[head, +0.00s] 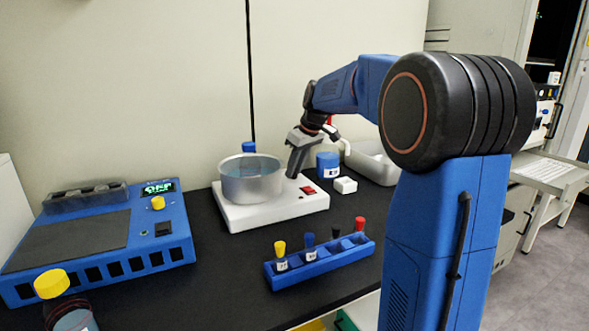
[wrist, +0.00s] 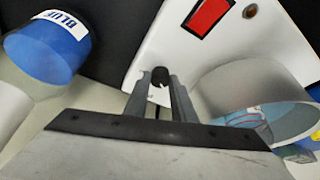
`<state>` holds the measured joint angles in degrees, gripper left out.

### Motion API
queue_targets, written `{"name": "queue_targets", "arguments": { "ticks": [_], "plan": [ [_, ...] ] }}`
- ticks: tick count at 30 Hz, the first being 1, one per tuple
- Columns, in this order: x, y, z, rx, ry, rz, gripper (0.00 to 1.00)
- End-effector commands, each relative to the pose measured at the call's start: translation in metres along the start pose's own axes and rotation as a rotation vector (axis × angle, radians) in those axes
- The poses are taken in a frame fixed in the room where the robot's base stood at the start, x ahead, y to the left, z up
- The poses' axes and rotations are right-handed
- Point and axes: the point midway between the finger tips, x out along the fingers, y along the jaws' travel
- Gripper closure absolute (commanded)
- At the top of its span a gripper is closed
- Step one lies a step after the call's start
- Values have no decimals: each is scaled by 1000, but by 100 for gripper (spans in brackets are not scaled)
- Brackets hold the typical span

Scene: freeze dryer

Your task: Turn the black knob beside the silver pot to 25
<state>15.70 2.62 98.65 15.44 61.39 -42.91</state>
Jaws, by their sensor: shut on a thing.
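The silver pot (head: 252,187) stands on a white hot plate (head: 268,214). In the wrist view the pot (wrist: 245,88) is at the right, close beside the fingers. The black knob (wrist: 160,75) shows between my fingertips on the white plate housing (wrist: 165,45). A small white mark shows on the knob, but no scale number can be read. My gripper (wrist: 160,88) is shut on the knob. In the head view my gripper (head: 292,174) reaches down just right of the pot, and it hides the knob there.
A red switch (head: 308,190) sits on the plate. A blue-capped container (head: 327,165) and a white block (head: 344,185) stand to its right. A blue rack (head: 320,262) with capped vials lies in front. A blue device (head: 150,235) is at the left.

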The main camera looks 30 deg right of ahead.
Motion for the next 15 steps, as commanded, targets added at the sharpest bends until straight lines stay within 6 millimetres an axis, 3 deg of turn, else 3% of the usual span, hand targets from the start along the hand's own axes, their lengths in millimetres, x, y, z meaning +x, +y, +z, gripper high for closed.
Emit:
{"name": "queue_targets", "arguments": {
  "ticks": [15],
  "plan": [
    [0,1,0,-83,-1,-35,99]
  ]
}}
